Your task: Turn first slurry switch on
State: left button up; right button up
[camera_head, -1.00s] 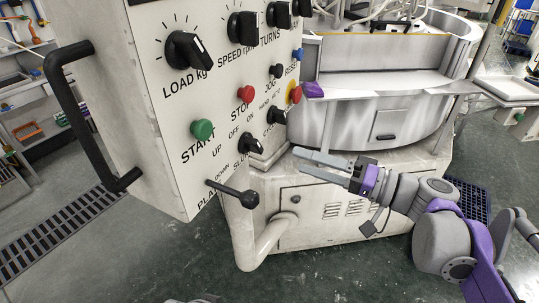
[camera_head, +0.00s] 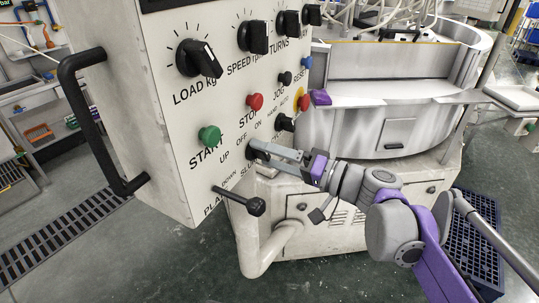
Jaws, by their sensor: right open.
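The slurry switch (camera_head: 253,143) is a small black rotary knob low on the white control panel (camera_head: 180,165), under the OFF and ON labels. The label below it is partly covered, with only its first letters readable. My right gripper (camera_head: 262,152) reaches in from the right with its open grey fingers at the knob. The fingers hide much of the knob, so I cannot tell its setting or whether they touch it. My left gripper is out of view.
A green START button (camera_head: 209,136), a red STOP button (camera_head: 255,101) and another black knob (camera_head: 284,123) surround the switch. A black lever (camera_head: 245,203) sticks out below. The round machine (camera_head: 400,125) stands behind to the right.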

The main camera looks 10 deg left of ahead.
jog(key=c, duration=1.4)
jog(key=shift+m, duration=0.3)
jog(key=m+p, duration=0.1)
jog(key=m, duration=0.1)
jog(key=shift+m, duration=0.3)
jog(key=m+p, duration=0.1)
jog(key=m, duration=0.1)
jog(key=shift+m, duration=0.4)
jog(key=m+p, duration=0.1)
jog(key=m, duration=0.4)
jog(key=shift+m, duration=0.4)
jog(key=o, duration=1.4)
